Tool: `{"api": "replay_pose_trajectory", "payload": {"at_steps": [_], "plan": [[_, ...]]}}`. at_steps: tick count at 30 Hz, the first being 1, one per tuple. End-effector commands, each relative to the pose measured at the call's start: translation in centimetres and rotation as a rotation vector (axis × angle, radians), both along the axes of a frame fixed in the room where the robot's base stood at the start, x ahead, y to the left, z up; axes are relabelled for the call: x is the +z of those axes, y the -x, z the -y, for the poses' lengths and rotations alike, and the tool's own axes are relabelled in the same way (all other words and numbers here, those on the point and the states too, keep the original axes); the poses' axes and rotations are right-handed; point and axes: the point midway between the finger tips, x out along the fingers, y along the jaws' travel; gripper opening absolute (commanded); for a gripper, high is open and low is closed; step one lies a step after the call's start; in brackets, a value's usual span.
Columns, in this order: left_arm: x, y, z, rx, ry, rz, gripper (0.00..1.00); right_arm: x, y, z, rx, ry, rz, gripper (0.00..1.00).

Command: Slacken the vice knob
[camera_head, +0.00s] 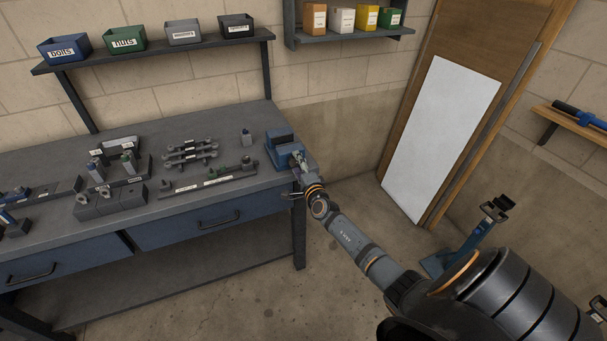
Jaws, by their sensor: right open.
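The blue vice (284,148) stands on the right end of the workbench. My right arm reaches in from the lower right, and its gripper (298,168) is at the front of the vice, close to the bench edge. The gripper is open. The vice knob is hidden or too small to make out behind the gripper, and I cannot tell whether the fingers touch it. My left gripper is not in view.
The grey workbench (225,140) holds several tools and holders left of the vice. Labelled bins such as the blue bolts bin (65,49) stand on a shelf above. A blue stand (468,243) is on the floor at right. The floor before the bench is clear.

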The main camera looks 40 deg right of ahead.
Motion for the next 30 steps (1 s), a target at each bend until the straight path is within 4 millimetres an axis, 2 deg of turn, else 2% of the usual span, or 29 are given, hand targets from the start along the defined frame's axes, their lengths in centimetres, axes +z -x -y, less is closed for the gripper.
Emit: {"api": "replay_pose_trajectory", "payload": {"at_steps": [9,14,19,30], "plan": [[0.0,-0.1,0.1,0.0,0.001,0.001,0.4,-0.2,7.0,-1.7,0.002,0.002,-0.005,0.61],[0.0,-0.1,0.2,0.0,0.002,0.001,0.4,-0.1,9.5,-2.2,0.002,0.002,-0.004,0.61],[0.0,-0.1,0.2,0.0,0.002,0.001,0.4,0.0,10.4,-2.5,0.0,0.0,0.0,0.61],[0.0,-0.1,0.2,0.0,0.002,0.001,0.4,0.0,10.4,-2.4,0.0,0.0,0.0,0.61]]}}
